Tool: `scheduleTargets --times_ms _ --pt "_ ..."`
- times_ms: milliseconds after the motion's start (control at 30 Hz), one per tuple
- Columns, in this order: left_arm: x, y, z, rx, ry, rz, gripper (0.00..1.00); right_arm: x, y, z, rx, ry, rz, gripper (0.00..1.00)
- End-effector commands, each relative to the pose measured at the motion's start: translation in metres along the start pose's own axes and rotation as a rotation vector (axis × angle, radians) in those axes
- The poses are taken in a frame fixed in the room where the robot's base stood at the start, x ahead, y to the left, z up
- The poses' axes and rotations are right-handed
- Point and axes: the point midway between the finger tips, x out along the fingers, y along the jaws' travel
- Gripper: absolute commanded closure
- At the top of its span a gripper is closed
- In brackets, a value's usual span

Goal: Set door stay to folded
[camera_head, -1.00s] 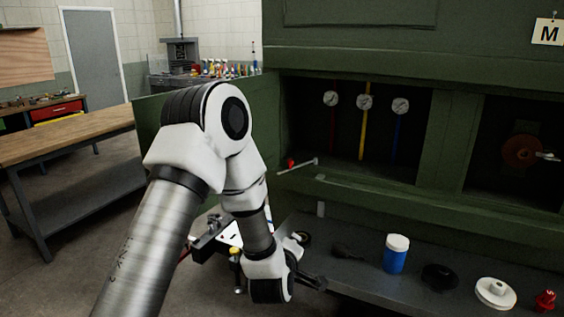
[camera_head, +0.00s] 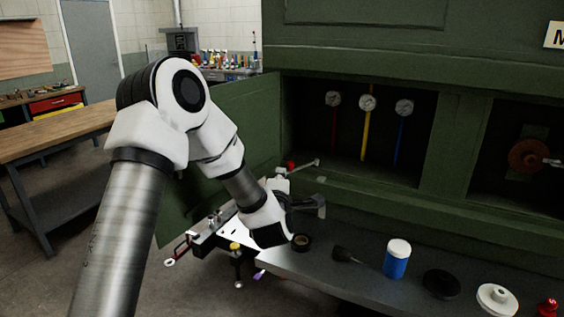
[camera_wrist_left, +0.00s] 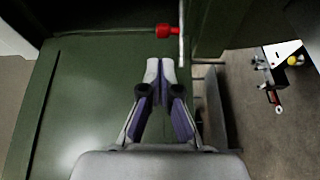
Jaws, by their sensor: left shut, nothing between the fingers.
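The door stay (camera_head: 304,166) is a thin pale rod with a red end at the lower left of the gauge compartment. It lies near the open green door (camera_head: 245,115). In the left wrist view the stay shows as a red knob and pale rod (camera_wrist_left: 181,45), just beyond the fingertips. The door (camera_wrist_left: 95,90) fills the left of that view. My left gripper (camera_head: 312,203) is below the stay in the head view, partly hidden by my wrist. In the wrist view its fingers (camera_wrist_left: 160,66) are together and empty, apart from the stay. My right gripper is not in view.
A grey ledge (camera_head: 315,262) below the opening carries a blue jar (camera_head: 397,258), a brush (camera_head: 345,254), a black disc (camera_head: 441,283) and a white cap (camera_head: 496,298). A low cart (camera_head: 215,235) stands below the door. Gauges (camera_head: 367,102) hang inside the compartment.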

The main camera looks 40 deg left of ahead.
Motion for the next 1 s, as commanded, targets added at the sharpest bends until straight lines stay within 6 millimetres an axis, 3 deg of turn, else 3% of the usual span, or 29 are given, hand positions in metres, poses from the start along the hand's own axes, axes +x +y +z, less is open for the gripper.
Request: scheduleTargets --times_ms 100,300,1000 --pt "0.025 0.004 -0.001 0.000 0.001 0.000 1.00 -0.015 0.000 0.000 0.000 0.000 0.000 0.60" --pt "0.052 0.002 0.000 0.001 0.000 0.000 1.00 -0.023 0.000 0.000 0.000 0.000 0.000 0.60" --pt "0.055 -0.001 0.002 0.002 0.040 -0.002 1.00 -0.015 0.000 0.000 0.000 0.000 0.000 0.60"
